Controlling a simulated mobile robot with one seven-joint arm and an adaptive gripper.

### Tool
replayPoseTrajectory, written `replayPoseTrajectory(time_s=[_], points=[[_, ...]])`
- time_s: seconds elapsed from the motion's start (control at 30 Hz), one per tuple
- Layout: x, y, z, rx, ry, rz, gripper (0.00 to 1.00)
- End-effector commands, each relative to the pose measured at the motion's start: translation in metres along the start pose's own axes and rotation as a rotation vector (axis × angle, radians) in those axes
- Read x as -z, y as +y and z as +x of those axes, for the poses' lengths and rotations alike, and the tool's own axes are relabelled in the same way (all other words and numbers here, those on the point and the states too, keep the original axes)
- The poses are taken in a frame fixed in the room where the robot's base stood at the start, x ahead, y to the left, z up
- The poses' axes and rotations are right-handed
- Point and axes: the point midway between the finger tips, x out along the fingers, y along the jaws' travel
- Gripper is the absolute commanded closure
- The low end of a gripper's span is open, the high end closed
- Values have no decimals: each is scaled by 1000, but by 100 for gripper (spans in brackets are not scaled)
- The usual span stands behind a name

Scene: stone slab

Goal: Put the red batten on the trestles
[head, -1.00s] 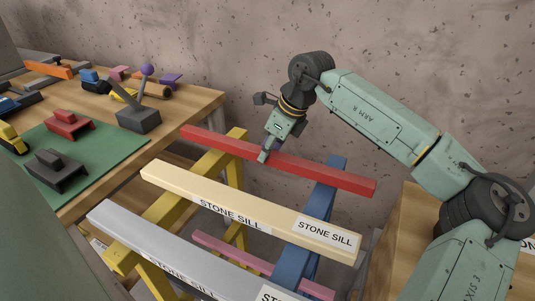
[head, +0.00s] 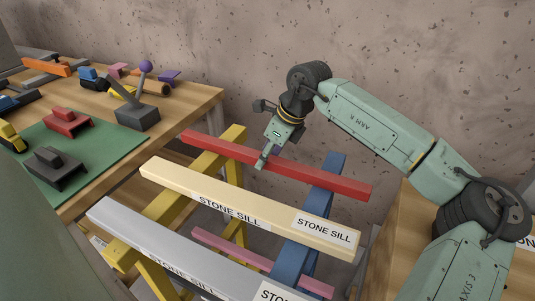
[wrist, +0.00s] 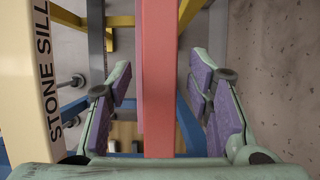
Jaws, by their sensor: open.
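The red batten (head: 300,171) lies across the yellow trestle (head: 235,136) on the left and the blue trestle (head: 330,167) on the right, behind the cream sill. Both ends reach past the trestles. My gripper (head: 262,158) is at the batten's middle, pointing down. In the wrist view the red batten (wrist: 158,80) runs between the open fingers of my gripper (wrist: 160,95), with a gap between it and the purple pads on each side. The exact contact between batten and trestles is hard to see.
A cream sill (head: 178,183) and a grey sill (head: 130,228) lie across the trestles in front. A pink batten (head: 245,254) is lower down between them. A workbench (head: 190,110) with several tools stands left. The wall is close behind.

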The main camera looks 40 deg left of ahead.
Motion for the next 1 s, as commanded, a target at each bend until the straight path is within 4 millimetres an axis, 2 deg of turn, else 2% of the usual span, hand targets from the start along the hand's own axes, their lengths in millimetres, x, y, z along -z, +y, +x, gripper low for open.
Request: replayPoseTrajectory(time_s=[0.27,0.7,0.83,1.0], points=[[-1,-1,-9,3,0,1,54],[-1,-1,-98,3,0,1,54],[-1,0,-114,2,0,1,54],[-1,0,-123,1,0,0,54]])
